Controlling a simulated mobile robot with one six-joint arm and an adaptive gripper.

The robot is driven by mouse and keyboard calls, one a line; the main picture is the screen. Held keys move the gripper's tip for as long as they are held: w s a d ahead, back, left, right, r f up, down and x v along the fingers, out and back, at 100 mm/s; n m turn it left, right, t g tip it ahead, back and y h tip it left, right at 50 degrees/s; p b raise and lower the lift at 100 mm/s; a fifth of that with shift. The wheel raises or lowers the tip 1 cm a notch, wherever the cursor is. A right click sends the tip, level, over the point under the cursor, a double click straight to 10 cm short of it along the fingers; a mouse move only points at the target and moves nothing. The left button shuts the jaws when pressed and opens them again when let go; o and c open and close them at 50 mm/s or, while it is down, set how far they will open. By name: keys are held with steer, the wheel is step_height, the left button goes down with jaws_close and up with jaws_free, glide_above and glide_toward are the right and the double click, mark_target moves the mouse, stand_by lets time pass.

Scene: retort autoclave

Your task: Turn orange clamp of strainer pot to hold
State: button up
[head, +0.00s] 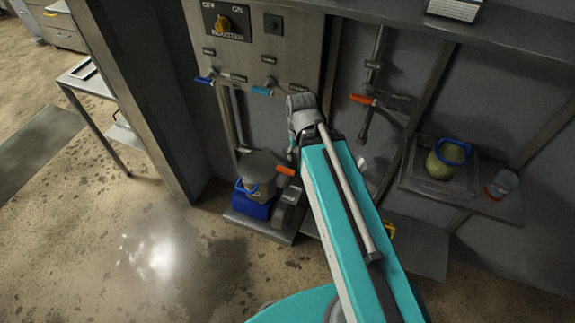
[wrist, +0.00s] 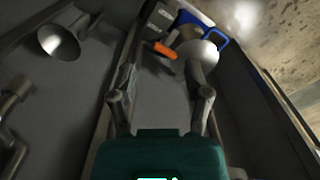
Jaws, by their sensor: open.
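The orange clamp (head: 285,170) sits at the top of a dark grey strainer pot (head: 290,196) on a low shelf in the head view. The orange clamp (wrist: 165,50) also shows in the upper middle of the wrist view, tilted down to the right, with the grey pot body (wrist: 158,18) behind it. My gripper (wrist: 162,95) is open, with its two fingers spread and nothing between them. The clamp lies beyond the fingertips and apart from them. In the head view my arm hides most of the gripper. I cannot read the pot's markings.
A blue container (head: 254,206) with a grey vessel above it stands left of the pot. Blue (head: 205,79), cyan (head: 262,90) and orange (head: 363,99) valve levers are above. A side shelf (head: 420,180) holds a blue-handled green pot (head: 448,162). The floor at left is clear.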

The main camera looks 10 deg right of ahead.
steer(key=shift+a, duration=0.2)
steer(key=n+b, duration=1.1)
steer(key=b, duration=0.4)
glide_above(287, 169)
step_height(287, 169, down, 15)
steer(key=shift+s, duration=0.1)
step_height(287, 169, down, 14)
steer(key=b, duration=1.3)
steer(key=shift+r+b, duration=0.25)
steer(key=shift+b, duration=0.05)
